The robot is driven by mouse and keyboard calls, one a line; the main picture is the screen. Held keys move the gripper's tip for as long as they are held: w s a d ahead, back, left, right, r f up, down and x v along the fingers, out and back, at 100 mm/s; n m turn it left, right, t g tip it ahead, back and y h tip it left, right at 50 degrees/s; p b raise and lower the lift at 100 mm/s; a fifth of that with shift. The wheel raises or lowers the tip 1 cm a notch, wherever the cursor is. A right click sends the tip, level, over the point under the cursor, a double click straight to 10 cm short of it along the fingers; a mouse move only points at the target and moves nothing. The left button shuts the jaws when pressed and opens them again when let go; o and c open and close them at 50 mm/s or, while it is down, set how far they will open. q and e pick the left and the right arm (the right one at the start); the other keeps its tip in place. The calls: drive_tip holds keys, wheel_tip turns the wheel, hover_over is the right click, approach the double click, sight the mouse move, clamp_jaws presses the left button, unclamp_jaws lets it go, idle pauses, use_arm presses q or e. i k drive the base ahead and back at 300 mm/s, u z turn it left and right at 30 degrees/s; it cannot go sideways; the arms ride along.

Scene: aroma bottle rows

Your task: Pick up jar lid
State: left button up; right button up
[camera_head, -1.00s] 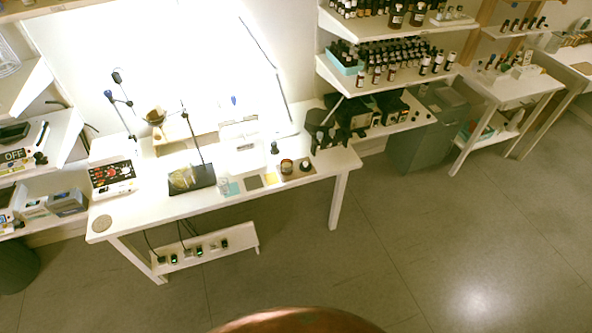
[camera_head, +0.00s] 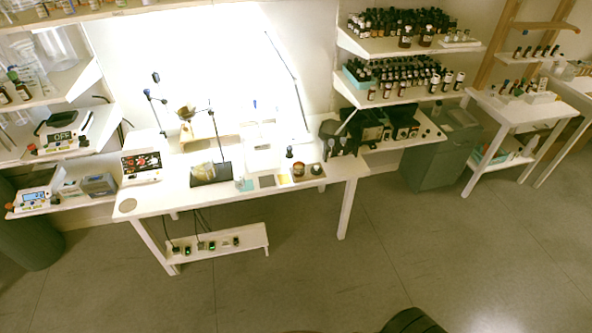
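On the white workbench (camera_head: 230,203), near its right end, stands a small amber jar (camera_head: 298,170). Just right of it is a small dark round piece (camera_head: 317,170) that looks like the jar lid, lying apart from the jar. Both are small in this view, so details of the lid are hard to tell. Neither of my grippers is in view.
Bottle shelves (camera_head: 385,45) hang at the right. Floor in front is clear.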

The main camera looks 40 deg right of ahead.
sight(316, 170)
drive_tip(key=u, duration=0.25)
drive_tip(key=i, duration=1.05)
drive_tip(key=z, duration=0.45)
drive_tip(key=i, duration=0.8)
drive_tip(key=z, duration=0.75)
